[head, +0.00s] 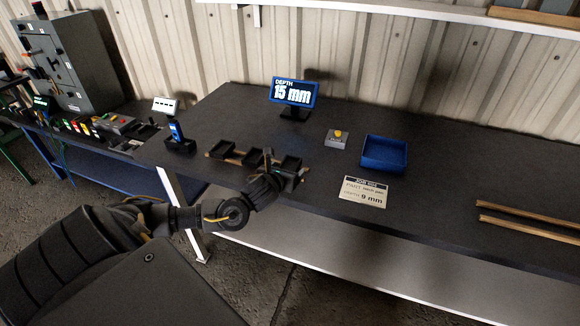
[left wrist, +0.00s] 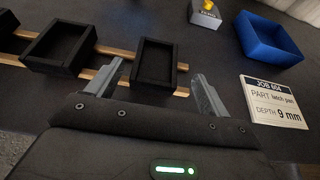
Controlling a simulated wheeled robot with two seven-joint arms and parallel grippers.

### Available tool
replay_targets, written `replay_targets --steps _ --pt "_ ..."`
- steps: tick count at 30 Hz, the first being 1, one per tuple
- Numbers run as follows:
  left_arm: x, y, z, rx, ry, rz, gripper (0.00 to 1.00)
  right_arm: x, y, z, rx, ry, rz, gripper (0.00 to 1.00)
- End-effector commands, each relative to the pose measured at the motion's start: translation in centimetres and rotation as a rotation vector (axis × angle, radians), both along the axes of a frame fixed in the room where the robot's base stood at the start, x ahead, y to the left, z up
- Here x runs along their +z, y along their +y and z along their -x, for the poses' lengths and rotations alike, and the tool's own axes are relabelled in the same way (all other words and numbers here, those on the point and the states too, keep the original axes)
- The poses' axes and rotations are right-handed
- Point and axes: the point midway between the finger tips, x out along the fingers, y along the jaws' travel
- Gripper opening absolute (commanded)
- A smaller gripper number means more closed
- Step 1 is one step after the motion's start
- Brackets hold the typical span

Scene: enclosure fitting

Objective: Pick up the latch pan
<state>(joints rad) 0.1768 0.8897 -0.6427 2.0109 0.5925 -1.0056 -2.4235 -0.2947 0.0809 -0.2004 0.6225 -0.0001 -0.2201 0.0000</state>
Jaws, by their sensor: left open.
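Several black open boxes sit in a row on two wooden rails; no label on them reads as the latch pan. In the head view these are the left box (head: 222,148), middle box (head: 252,157) and right box (head: 291,163). My left gripper (head: 268,158) is over the row's right end and hides part of it. In the left wrist view, my left gripper (left wrist: 158,72) is open and empty, its fingers apart with the right box (left wrist: 157,58) showing between and beyond them. The middle box (left wrist: 60,42) lies left of the fingers. My right gripper is out of view.
A job card (head: 363,191) reads latch pan, depth 9 mm. A blue tray (head: 384,153) and a grey box with a yellow button (head: 337,139) stand to the right. A display (head: 294,92) shows 15 mm. Wooden strips (head: 530,222) lie far right; the bench between is clear.

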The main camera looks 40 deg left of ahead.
Motion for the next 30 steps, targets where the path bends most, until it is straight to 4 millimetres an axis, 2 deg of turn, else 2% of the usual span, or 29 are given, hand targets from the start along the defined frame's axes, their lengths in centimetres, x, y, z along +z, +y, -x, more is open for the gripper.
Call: replay_targets --steps 6,13,22,23,30 --pt "0.1 0.9 -1.5 0.003 -0.002 -0.002 0.80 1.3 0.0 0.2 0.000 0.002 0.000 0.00" --pt "-1.2 2.0 -4.1 0.001 -0.001 0.000 0.80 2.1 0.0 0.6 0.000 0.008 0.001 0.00" --pt "-1.6 2.2 -4.5 0.000 -0.001 0.001 0.80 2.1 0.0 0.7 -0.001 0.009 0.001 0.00" --pt "-1.6 2.2 -4.5 0.000 -0.001 0.001 0.79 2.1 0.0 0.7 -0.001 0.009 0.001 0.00" --pt "-1.6 2.2 -4.5 0.000 -0.001 0.000 0.47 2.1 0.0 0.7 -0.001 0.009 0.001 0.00"
